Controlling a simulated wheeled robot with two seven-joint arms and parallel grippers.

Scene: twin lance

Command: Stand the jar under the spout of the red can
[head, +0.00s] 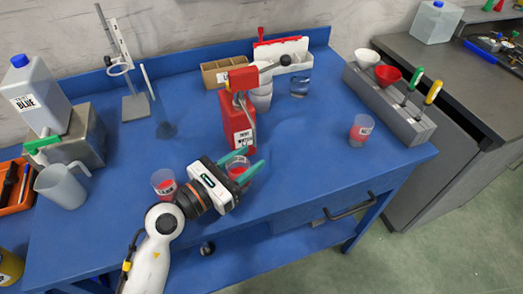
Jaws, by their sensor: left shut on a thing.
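A second jar (163,183) with red contents and a label stands left of my gripper. A third jar (361,130) stands at the right of the table. My right gripper is not in view.
White cups (262,98) stand behind the can beneath its spout side, with a clear beaker (300,86) beside them. A stand (135,105) is at back left, a pitcher (62,187) at left, and a grey rack (390,105) at right.

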